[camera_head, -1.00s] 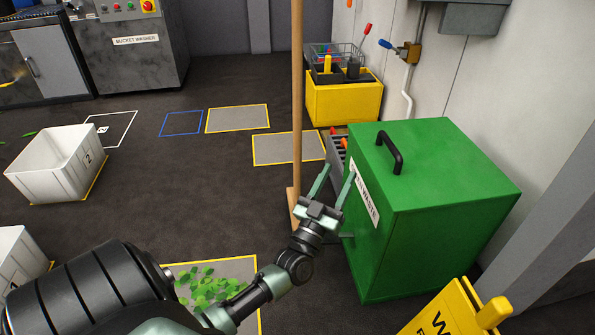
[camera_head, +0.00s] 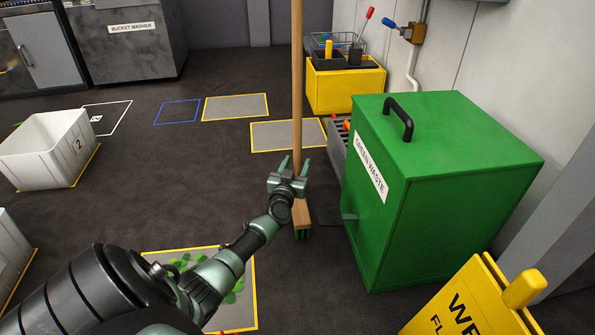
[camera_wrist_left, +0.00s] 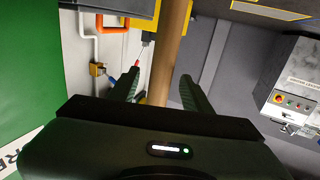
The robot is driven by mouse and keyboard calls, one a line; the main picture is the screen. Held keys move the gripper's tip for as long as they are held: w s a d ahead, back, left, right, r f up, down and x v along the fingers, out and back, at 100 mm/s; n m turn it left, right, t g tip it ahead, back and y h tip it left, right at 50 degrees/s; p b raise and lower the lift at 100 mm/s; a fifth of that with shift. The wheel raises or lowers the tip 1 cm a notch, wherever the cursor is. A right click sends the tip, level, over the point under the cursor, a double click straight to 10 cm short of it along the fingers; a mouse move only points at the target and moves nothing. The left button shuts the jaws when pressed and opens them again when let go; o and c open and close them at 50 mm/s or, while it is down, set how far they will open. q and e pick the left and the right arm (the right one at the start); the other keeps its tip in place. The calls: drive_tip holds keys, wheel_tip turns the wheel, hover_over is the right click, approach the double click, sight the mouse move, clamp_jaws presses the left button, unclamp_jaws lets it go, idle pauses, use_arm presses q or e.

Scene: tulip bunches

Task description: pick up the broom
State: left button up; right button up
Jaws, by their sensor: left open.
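The broom (camera_head: 297,90) stands upright, with a long wooden handle and a wooden head with green bristles on the floor. Its handle also shows in the left wrist view (camera_wrist_left: 168,50), running up between the two fingers. My left gripper (camera_head: 293,163) is open, with its fingers pointing at the lower part of the handle. In the left wrist view my left gripper (camera_wrist_left: 158,88) has a finger on each side of the handle, with gaps visible. I cannot tell whether the handle is fully between the fingertips. My right gripper is not in view.
A green waste bin (camera_head: 450,180) stands close to the right of the broom. A yellow wet-floor sign (camera_head: 475,300) is at the lower right. Green leaves (camera_head: 185,264) lie on a yellow-edged floor patch. A yellow box (camera_head: 345,88) is behind.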

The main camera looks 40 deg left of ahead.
use_arm(q)
drive_tip(key=shift+w+a, duration=0.3)
drive_tip(key=shift+w, duration=0.25)
clamp_jaws()
idle(1.0)
drive_tip(key=shift+r, duration=0.15)
